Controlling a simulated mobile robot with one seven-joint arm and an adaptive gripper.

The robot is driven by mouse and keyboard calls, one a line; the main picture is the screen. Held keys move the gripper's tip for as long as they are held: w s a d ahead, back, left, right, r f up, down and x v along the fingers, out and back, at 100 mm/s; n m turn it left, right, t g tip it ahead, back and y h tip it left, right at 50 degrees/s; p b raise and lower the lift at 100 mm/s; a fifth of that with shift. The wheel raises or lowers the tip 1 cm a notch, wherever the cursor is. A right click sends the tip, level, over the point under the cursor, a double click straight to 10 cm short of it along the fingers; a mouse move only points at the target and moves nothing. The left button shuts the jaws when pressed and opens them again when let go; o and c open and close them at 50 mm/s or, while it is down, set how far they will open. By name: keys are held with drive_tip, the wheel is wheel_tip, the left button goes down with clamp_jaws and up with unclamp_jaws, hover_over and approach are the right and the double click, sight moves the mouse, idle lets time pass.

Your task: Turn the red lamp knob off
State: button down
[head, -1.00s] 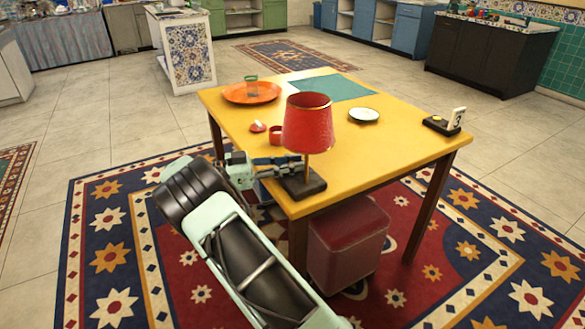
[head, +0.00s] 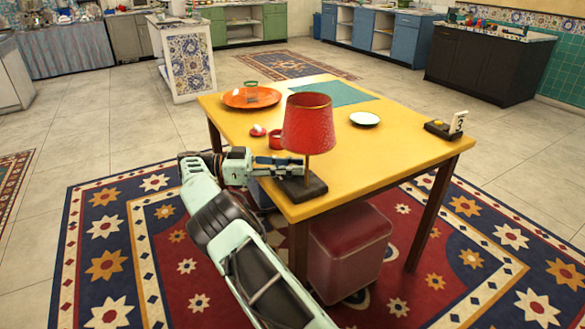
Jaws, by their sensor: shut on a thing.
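The red lamp (head: 308,124) stands upright at the near left corner of the yellow table. It has a red shade, a thin stem and a dark square base (head: 303,187). My gripper (head: 295,166) reaches in from the left, level, just above the base and below the shade. Its fingertips are at the lamp's stem, shut on what appears to be the lamp knob. The knob itself is hidden by the fingers and too small to make out.

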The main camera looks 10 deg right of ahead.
idle(0.4)
drive_tip(key=c, duration=2)
unclamp_jaws()
drive_tip(key=shift+c, duration=0.2)
drive_tip(key=shift+r+n+t+p, duration=0.15)
drive_tip(key=shift+n+t+p, duration=0.4)
drive_tip(key=shift+t, duration=0.15)
drive_tip(key=shift+n+t+p, duration=0.95)
drive_tip(key=shift+t+p, duration=0.1)
drive_tip(key=shift+t, duration=0.55)
drive_tip(key=shift+n+t+p, duration=0.4)
drive_tip(key=shift+n+t, duration=0.1)
drive_tip(key=shift+t, duration=0.3)
drive_tip(key=shift+n+t+y+p, duration=0.6)
drive_tip(key=shift+n+t+p, duration=0.4)
drive_tip(key=shift+n+t, duration=1.2)
drive_tip(key=n+t+y, duration=0.1)
drive_tip(key=t+y, duration=0.1)
drive_tip(key=t, duration=0.1)
drive_tip(key=n+t+y+b, duration=0.1)
drive_tip(key=t, duration=0.1)
drive_tip(key=shift+s+f+n, duration=0.1)
drive_tip(key=shift+f+n, duration=0.15)
drive_tip(key=shift+n, duration=0.05)
drive_tip(key=shift+n+t+y+b, duration=1.2)
drive_tip(key=shift+t+y, duration=0.2)
drive_tip(key=shift+t, duration=0.1)
